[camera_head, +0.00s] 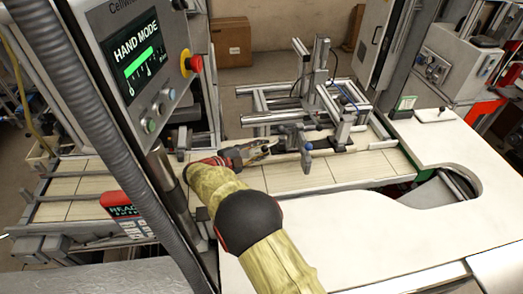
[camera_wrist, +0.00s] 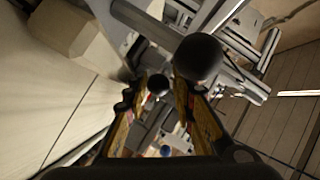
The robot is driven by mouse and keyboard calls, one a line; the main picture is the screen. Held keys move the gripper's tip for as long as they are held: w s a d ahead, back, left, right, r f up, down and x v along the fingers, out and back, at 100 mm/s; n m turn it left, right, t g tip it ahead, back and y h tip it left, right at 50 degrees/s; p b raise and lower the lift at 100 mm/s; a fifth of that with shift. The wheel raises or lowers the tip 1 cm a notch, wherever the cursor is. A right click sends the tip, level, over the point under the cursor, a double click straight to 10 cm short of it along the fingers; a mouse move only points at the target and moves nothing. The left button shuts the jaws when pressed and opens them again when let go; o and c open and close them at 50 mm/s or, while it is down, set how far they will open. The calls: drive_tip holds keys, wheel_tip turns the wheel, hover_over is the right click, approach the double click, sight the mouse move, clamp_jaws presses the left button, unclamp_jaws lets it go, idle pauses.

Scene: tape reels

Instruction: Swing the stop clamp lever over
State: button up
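My gripper (camera_head: 272,149) is open above the tiled conveyor strip, left of a short upright lever with a blue-grey knob (camera_head: 308,146). The lever's grey body (camera_head: 306,162) shows below the knob. In the head view the fingers and this knob look apart. In the wrist view my gripper (camera_wrist: 165,88) shows its two yellow fingers spread. A large dark ball knob (camera_wrist: 198,58) stands by the right fingertip, and a smaller dark ball (camera_wrist: 158,83) shows between the fingertips. I cannot tell which ball belongs to the stop clamp lever, or whether a finger touches one.
An aluminium-profile frame (camera_head: 325,98) stands behind the strip. The control panel (camera_head: 140,60) with a red stop button (camera_head: 193,63) rises close to the left of my arm. A white worktop (camera_head: 360,235) lies in front, largely clear. A cardboard box (camera_head: 231,42) sits at the back.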

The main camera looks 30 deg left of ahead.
drive_tip(key=o, duration=0.4)
